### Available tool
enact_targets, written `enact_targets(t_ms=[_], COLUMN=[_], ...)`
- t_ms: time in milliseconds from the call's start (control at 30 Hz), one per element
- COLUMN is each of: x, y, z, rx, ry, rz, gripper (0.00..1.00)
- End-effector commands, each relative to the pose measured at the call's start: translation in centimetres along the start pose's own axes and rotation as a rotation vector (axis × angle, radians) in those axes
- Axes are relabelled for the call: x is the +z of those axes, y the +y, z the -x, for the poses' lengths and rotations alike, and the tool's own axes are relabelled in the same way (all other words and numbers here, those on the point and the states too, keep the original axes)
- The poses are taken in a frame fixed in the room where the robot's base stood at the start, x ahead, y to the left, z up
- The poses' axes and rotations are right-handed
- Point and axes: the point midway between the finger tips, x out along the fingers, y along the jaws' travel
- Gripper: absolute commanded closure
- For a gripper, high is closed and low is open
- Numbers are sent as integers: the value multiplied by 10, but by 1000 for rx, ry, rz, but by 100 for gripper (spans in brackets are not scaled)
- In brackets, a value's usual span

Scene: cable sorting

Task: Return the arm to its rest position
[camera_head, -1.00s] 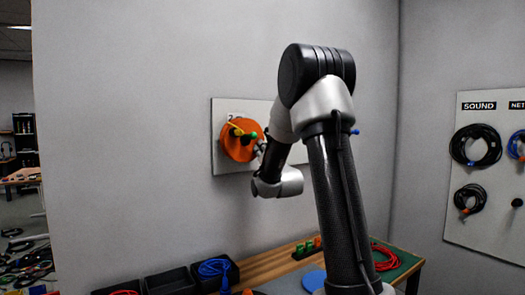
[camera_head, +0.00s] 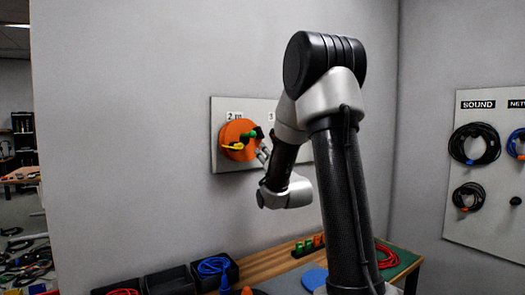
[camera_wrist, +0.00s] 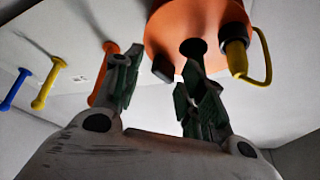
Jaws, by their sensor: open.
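My arm reaches up and over, and its wrist hangs in front of the wall panel (camera_head: 219,105). My gripper (camera_head: 264,152) is beside the lower right of an orange reel (camera_head: 232,130) on that panel. Whether a fingertip touches the reel cannot be told. My arm hides much of the panel's right part.
Blue (camera_wrist: 15,90), yellow (camera_wrist: 48,83) and orange (camera_wrist: 98,75) pegs stick out near the gripper. Below is a wooden bench (camera_head: 262,268) with black bins (camera_head: 168,281), a blue cable (camera_head: 212,266) and a red cable (camera_head: 387,257). A cable board (camera_head: 480,228) hangs at right.

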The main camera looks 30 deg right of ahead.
Motion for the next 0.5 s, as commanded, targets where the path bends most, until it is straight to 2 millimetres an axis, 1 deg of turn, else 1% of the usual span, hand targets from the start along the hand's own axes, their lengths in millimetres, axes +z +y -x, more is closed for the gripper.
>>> enact_targets(t_ms=[33, 200, 333, 500], x=[0, 0, -1, 0], y=[0, 0, 0, 0], z=[12, 44, 58, 63], rx=[1, 1, 0, 0], ry=[-1, 0, 2, 1], rz=[0, 0, 0, 0], gripper=[59, 59, 59, 59])
